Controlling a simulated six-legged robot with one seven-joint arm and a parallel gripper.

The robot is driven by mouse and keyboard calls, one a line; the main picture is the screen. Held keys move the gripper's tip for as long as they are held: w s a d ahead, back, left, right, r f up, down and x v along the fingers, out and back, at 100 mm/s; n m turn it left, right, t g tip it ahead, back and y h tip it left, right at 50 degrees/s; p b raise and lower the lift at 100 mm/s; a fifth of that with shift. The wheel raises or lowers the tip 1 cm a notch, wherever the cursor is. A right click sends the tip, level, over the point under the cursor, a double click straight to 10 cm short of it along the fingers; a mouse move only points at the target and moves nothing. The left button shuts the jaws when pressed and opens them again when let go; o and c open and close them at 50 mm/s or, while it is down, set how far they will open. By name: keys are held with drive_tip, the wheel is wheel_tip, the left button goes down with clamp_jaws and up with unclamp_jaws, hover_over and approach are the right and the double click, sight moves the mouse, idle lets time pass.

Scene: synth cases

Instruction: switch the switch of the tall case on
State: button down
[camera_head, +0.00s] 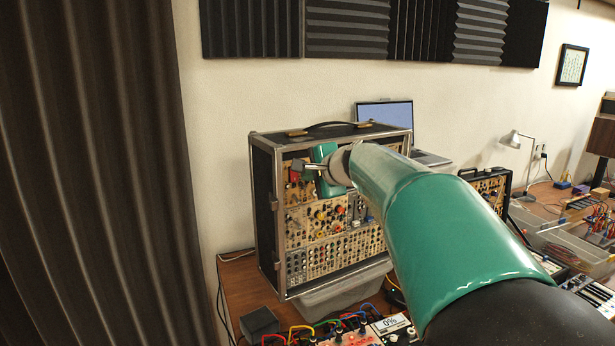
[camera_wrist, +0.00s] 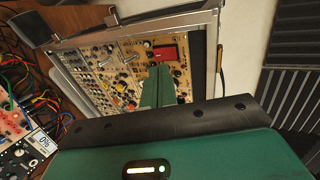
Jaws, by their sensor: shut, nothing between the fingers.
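The tall case (camera_head: 264,205) stands on the wooden table, a dark, metal-edged box with rows of tan panels full of knobs and sockets. A red switch (camera_wrist: 166,52) sits on a panel near the case's top edge in the wrist view. A bit of red also shows beside my gripper in the head view (camera_head: 296,176). My gripper (camera_wrist: 160,68) is shut and empty, its green fingers pointing at the panel with their tips just short of the red switch in the picture. I cannot tell whether they touch it, nor which way the switch is set.
A grey bin (camera_head: 335,297) is under the case. Coloured cables and small devices (camera_head: 350,338) lie in front. A laptop (camera_head: 388,116) stands behind, and a lower case (camera_head: 490,187) and a lamp (camera_head: 515,138) are to the right. A dark curtain (camera_head: 90,170) hangs at left.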

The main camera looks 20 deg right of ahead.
drive_tip(key=v, duration=0.9)
drive_tip(key=shift+s+d+r, duration=0.1)
drive_tip(key=shift+s+d, duration=0.05)
